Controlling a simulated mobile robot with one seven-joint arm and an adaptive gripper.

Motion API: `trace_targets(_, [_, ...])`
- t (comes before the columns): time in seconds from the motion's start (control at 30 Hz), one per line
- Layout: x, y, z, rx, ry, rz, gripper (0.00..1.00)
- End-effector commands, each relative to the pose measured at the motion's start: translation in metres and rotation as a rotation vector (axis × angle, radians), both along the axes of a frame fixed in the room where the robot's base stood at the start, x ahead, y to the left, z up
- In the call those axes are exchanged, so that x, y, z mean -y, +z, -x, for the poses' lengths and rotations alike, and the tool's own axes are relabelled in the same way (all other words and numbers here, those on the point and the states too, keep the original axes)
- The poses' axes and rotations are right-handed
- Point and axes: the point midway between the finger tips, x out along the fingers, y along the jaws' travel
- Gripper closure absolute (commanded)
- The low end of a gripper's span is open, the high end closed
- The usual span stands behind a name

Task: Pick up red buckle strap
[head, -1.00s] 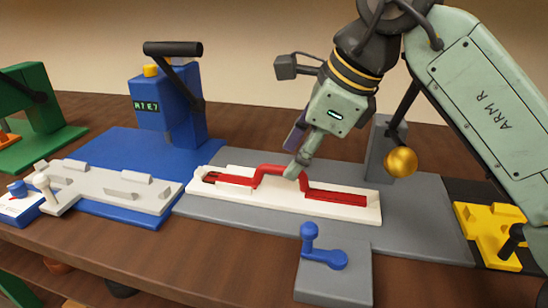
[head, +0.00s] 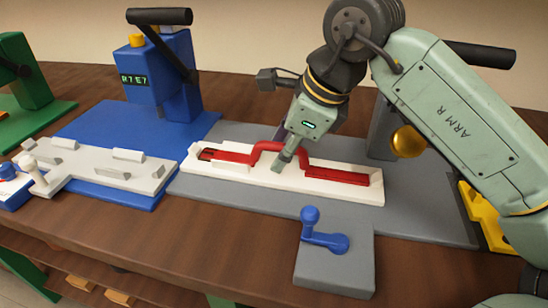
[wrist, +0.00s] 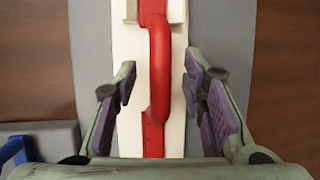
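The red buckle strap (head: 330,174) lies in a long white holder (head: 235,175) on a grey base plate. Its raised middle arch stands above the holder. My gripper (head: 290,158) is over the arch, pointing down, in the head view. In the wrist view the red strap (wrist: 159,70) runs up the middle, between the two purple-padded fingers of my gripper (wrist: 160,100). The fingers are apart, with a gap on each side of the strap, and hold nothing. In the head view my gripper hides part of the arch.
A grey block with a blue lever (head: 325,238) stands in front of the holder. To the left are a blue press (head: 160,80) on a blue plate and a light grey fixture (head: 115,165). A gold ball (head: 408,141) and a yellow piece (head: 484,218) are at the right.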

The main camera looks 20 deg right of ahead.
Motion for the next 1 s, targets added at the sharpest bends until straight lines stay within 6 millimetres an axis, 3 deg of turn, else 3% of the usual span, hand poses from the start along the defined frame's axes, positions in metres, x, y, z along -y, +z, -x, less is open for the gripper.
trace_targets(0.17, [0.0000,0.0000,0.0000,0.000,0.000,0.000,0.63])
trace_targets(0.7, [0.0001,0.0003,0.0001,0.000,0.000,0.000,0.99])
trace_targets(1.0, [0.0000,0.0004,0.0001,0.000,0.000,0.000,1.00])
